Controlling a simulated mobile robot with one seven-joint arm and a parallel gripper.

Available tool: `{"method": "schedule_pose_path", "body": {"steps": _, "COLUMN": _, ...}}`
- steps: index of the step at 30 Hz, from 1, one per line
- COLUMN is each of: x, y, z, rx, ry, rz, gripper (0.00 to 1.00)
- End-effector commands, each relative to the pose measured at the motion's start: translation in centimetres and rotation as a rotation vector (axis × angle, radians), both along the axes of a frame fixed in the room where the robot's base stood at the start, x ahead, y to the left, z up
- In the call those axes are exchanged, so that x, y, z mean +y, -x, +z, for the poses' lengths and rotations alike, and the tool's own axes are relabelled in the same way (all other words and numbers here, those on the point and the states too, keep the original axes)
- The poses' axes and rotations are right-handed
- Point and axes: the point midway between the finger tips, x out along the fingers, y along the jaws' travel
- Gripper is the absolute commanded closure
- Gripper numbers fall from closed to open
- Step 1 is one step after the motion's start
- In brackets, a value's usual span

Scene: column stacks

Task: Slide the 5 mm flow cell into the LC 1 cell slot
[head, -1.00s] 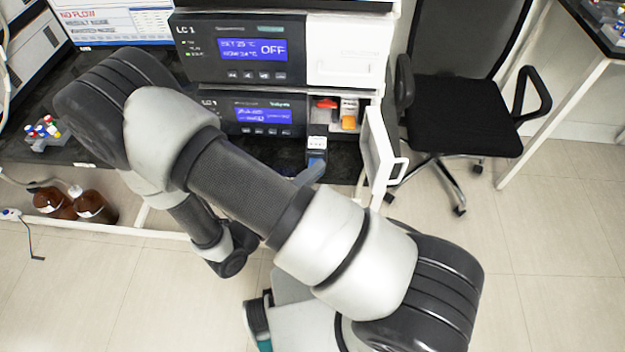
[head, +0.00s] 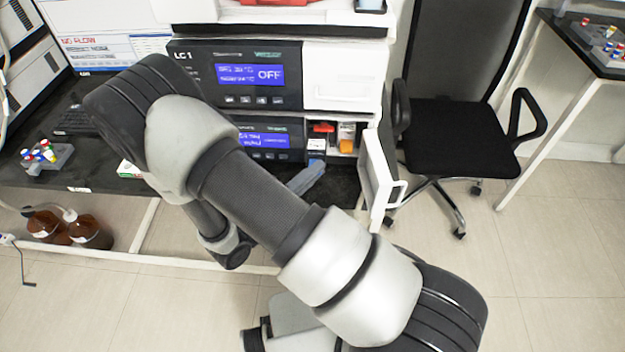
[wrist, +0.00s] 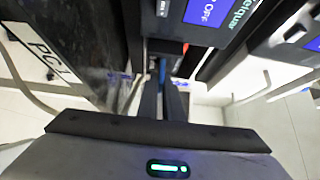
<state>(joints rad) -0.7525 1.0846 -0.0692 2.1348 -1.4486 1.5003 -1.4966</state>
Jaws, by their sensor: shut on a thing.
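The 5 mm flow cell (head: 316,145), a small block with a white label and a dark blue part, is at the left side of the open compartment in the lower LC 1 module (head: 270,137). I cannot tell if it is partly inside the slot, which is hidden behind it. My gripper (wrist: 164,88) is shut on the cell, with a narrow blue strip (wrist: 162,68) showing between its fingers in the wrist view. In the head view a grey finger (head: 306,179) reaches up to the cell; my arm hides the rest of the hand.
A white door (head: 379,170) with a handle stands open right of the compartment. A red part (head: 323,128) and an orange part (head: 346,146) sit inside the compartment. A black chair (head: 460,130) is to the right. A vial rack (head: 47,158) stands on the left bench.

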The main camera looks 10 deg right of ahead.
Motion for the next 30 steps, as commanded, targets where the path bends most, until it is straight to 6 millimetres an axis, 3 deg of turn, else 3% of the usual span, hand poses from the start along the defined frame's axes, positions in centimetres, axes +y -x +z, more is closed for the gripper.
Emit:
{"method": "schedule_pose_path", "body": {"steps": 13, "x": -0.9, "y": -2.6, "z": 0.0, "rx": -0.002, "ry": 0.001, "rz": -0.002, "gripper": 1.00}}
{"method": "schedule_pose_path", "body": {"steps": 27, "x": -0.9, "y": -2.7, "z": -0.2, "rx": -0.001, "ry": 0.002, "rz": -0.001, "gripper": 1.00}}
{"method": "schedule_pose_path", "body": {"steps": 30, "x": -0.9, "y": -2.7, "z": -0.2, "rx": -0.001, "ry": 0.002, "rz": -0.001, "gripper": 0.79}}
